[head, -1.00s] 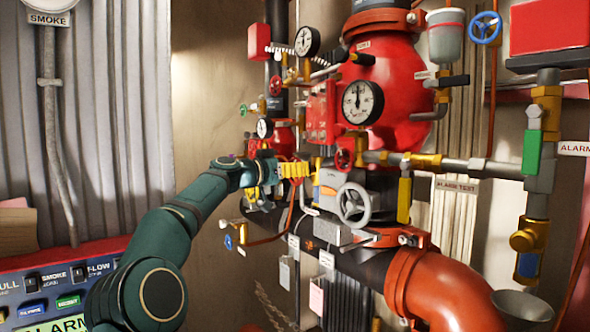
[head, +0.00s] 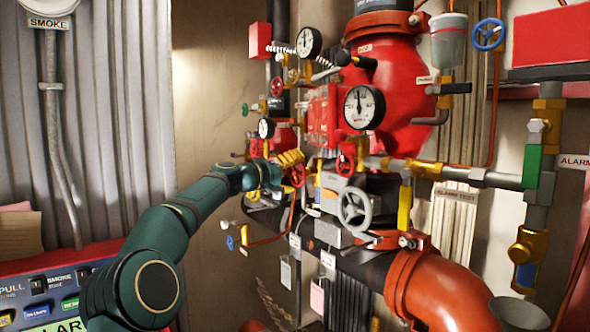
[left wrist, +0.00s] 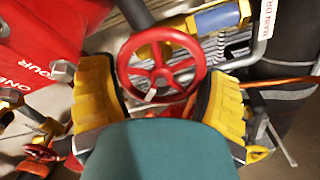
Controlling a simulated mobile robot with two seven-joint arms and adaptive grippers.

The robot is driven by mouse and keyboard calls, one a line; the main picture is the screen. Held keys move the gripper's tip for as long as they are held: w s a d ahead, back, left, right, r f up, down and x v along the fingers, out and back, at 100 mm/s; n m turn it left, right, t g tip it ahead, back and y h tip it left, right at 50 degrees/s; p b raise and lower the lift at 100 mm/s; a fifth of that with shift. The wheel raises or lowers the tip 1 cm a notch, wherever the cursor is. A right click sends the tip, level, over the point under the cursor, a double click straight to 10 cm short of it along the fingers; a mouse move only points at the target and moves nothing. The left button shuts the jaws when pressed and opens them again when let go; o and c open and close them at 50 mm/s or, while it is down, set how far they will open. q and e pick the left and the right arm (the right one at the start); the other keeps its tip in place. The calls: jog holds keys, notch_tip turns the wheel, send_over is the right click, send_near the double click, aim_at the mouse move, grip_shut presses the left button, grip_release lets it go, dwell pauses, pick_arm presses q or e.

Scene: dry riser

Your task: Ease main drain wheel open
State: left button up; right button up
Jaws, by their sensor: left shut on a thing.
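A red spoked wheel (left wrist: 161,68) sits between the yellow fingers of my left gripper (left wrist: 160,95) in the left wrist view. A finger lies against its rim on each side, and the gripper is shut on it. A label starting with MAIN (left wrist: 268,18) is on a dark pipe beside it. In the head view, the left gripper (head: 290,159) reaches in from the left, its fingers tilted over the red wheel (head: 298,175), which is partly hidden. My right gripper is not in view.
A grey handwheel (head: 354,208) and another red wheel (head: 346,160) stand close to the right. Gauges, including a large one (head: 363,107), and a red valve body (head: 400,85) are behind. A blue-handled valve (head: 230,242) is below left. A panel (head: 45,295) fills the lower left.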

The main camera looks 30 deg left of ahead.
pick_arm(q)
jog(key=n+p, duration=0.1)
jog(key=n, duration=0.2)
jog(key=shift+f+n, duration=0.1)
jog(key=shift+n, duration=0.2)
jog(key=n+p, duration=0.1)
jog(key=n, duration=0.2)
jog(key=shift+a+f+n, duration=0.1)
jog(key=shift+n, duration=0.2)
jog(key=shift+f+n, duration=0.2)
jog(key=shift+n, duration=2.4)
jog(key=o, duration=1)
jog(key=v, duration=1.2)
jog(key=shift+f, duration=0.1)
